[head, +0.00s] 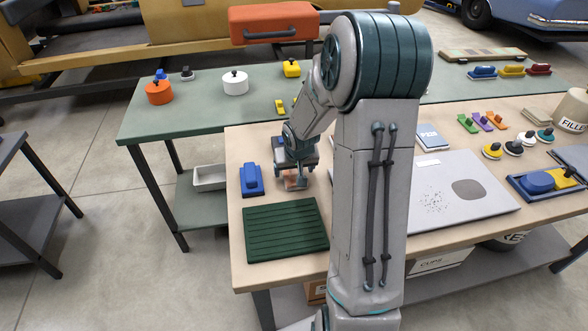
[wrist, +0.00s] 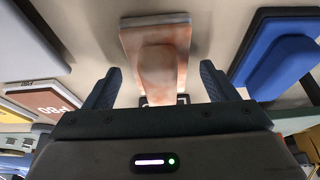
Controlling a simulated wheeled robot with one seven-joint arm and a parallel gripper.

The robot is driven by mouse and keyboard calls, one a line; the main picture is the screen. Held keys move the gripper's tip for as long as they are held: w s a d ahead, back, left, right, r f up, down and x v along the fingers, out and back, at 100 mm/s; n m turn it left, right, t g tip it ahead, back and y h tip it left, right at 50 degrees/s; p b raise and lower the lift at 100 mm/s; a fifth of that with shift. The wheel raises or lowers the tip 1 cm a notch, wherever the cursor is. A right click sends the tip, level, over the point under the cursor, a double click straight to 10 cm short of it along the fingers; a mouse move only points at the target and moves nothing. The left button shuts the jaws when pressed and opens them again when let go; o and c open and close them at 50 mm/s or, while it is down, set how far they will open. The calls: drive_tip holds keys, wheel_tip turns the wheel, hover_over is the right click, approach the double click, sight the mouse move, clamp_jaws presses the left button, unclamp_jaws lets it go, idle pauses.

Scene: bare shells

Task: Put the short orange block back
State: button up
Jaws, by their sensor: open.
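The short orange block (wrist: 156,38), a flat slab with a rounded grip on top, lies on the beige table and looks brownish-orange in the wrist view. In the head view it shows only partly (head: 294,183), below my gripper. My gripper (wrist: 160,78) is open, with one finger to each side of the grip in the picture. It holds nothing. Whether the fingertips are down level with the grip I cannot tell. In the head view my gripper (head: 296,176) points down over the block, near the table's left end.
A blue block (head: 251,180) lies just left of my gripper. A green ribbed mat (head: 285,231) lies in front, at the table's near left corner. A grey panel (head: 478,186) covers much of the table to the right. A green table (head: 205,112) stands behind with blocks on it.

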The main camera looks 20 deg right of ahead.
drive_tip(key=d+p+v, duration=0.1)
drive_tip(key=v, duration=1)
drive_tip(key=s+a+r, duration=0.2)
drive_tip(key=s+a, duration=0.1)
drive_tip(key=s, duration=0.4)
drive_tip(key=s+a+r+n+g, duration=0.1)
drive_tip(key=s+a+r, duration=0.2)
drive_tip(key=s, duration=0.4)
drive_tip(key=s+a+r+n, duration=0.1)
drive_tip(key=s+a+r, duration=0.1)
drive_tip(key=s+a, duration=0.3)
drive_tip(key=shift+s+a+r+y, duration=0.2)
drive_tip(key=shift+s+r+y, duration=0.2)
drive_tip(key=shift+s, duration=0.6)
